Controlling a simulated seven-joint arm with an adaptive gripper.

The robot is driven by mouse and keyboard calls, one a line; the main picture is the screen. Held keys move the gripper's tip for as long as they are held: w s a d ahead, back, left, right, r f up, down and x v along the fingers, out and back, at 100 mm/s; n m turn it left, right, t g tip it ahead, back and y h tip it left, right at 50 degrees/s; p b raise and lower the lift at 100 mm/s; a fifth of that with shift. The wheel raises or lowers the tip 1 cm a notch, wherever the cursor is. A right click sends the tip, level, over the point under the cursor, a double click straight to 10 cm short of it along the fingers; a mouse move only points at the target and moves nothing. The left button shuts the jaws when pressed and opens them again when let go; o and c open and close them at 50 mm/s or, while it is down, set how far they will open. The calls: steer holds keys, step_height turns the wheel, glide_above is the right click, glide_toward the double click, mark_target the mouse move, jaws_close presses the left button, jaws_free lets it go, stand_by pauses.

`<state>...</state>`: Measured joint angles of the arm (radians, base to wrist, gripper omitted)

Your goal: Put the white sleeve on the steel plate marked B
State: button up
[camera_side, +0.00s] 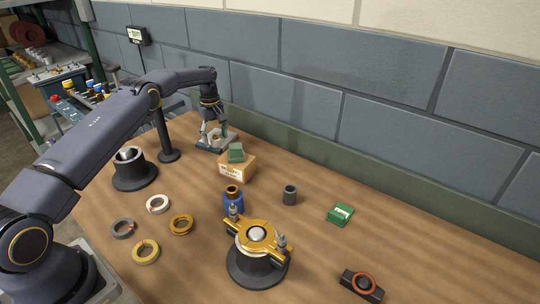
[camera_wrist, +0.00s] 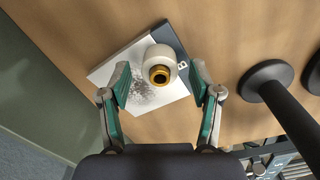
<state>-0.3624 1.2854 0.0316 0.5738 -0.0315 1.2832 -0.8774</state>
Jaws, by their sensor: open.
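The white sleeve (camera_wrist: 166,54), with a brass-coloured inner ring, stands on the steel plate (camera_wrist: 104,73) in the wrist view. The plate is pale with a grey speckled patch and a dark strip along one edge; the letter B shows beside the sleeve. My gripper (camera_wrist: 160,83) is open, its fingers on either side of the sleeve with visible gaps. In the side view my gripper (camera_side: 213,139) points down over the plate (camera_side: 204,149) at the back of the bench, and the sleeve between the fingers is hard to make out.
A cardboard box (camera_side: 236,168) with a green block (camera_side: 236,153) on it stands close to my gripper. A dark post (camera_side: 166,135) on a round base is nearby. Several rings, a blue bottle (camera_side: 233,202) and a brass-topped casing (camera_side: 257,237) stand farther forward.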

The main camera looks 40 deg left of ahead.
step_height(320, 180, up, 11)
step_height(320, 180, up, 12)
steer(key=f+m+t, duration=0.1)
steer(key=m, duration=0.2)
glide_above(215, 136)
steer(key=s+d, duration=0.2)
steer(key=d, duration=0.3)
steer(key=s+d+r+m+t, duration=0.2)
steer(key=s+d+r+m, duration=0.2)
steer(key=s+d+r, duration=0.5)
steer(key=s+d+m+t, duration=0.1)
steer(key=s+d+m, duration=0.35)
steer(key=s, duration=0.95)
steer(key=s+d+f+m+t, duration=0.1)
steer(key=s+d+f+m, duration=0.2)
steer(key=s+f, duration=0.3)
steer(key=s, duration=0.5)
steer(key=shift+s+d+t, duration=0.2)
steer(key=shift+s+t, duration=0.1)
steer(key=shift+s, duration=0.05)
